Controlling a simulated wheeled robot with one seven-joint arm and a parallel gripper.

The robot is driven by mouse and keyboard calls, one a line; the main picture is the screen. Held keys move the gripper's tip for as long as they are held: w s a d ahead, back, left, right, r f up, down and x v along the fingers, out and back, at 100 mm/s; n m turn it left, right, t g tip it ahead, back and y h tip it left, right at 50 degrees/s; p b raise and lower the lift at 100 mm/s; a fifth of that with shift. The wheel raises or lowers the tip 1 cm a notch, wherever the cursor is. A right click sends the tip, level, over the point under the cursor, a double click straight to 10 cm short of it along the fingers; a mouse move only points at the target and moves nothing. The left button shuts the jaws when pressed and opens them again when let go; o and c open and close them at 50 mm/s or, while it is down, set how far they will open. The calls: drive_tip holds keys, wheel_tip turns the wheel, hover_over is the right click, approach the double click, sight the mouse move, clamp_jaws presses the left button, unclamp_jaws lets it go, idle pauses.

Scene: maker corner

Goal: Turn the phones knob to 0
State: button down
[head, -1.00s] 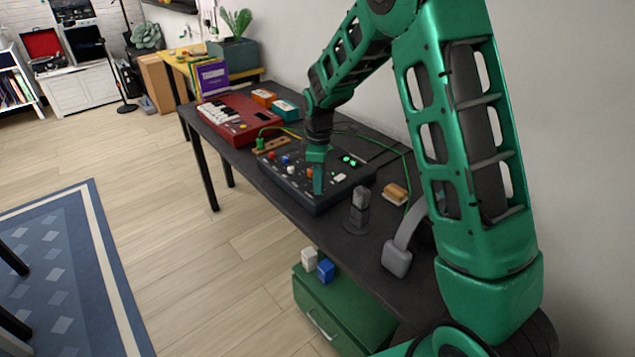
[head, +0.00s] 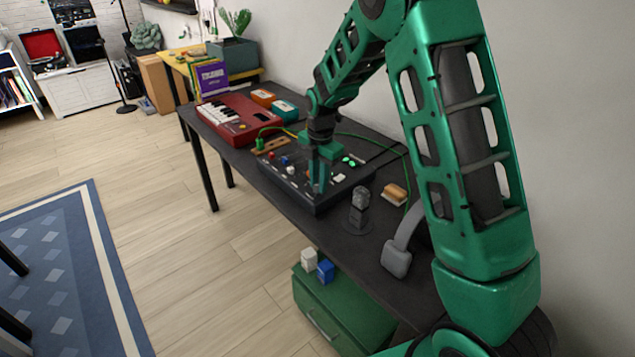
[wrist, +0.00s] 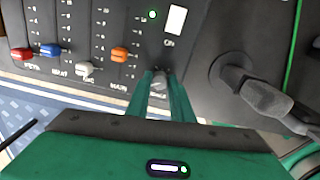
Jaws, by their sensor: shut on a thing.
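The dark mixer (head: 284,181) lies on the black table, and its panel (wrist: 190,55) shows from above in the wrist view. My gripper (head: 317,190) reaches down to the mixer's near right corner. In the wrist view my gripper (wrist: 161,80) has its two green fingers on either side of a small grey knob (wrist: 160,78), shut on it. The label under the knob is partly covered, and its pointer and scale cannot be read. An orange fader cap (wrist: 119,54) is just left of the knob.
Red (wrist: 21,54), blue (wrist: 50,50) and white (wrist: 85,69) fader caps sit further left. A grey microphone (head: 360,200) stands close right of the mixer, with headphones (head: 397,260) beyond. A red keyboard (head: 238,118) lies at the far end.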

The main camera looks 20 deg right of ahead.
drive_tip(key=n, duration=0.5)
drive_tip(key=shift+w+d+r+n, duration=0.1)
drive_tip(key=shift+w+r+n, duration=0.05)
drive_tip(key=shift+w+n, duration=0.15)
idle(0.4)
drive_tip(key=c, duration=1.6)
unclamp_jaws()
drive_tip(key=shift+o, duration=0.2)
drive_tip(key=shift+s, duration=0.1)
wheel_tip(320, 180, up, 10)
drive_tip(key=shift+d+r, duration=0.15)
drive_tip(key=shift+r, duration=0.1)
drive_tip(key=shift+s, duration=0.1)
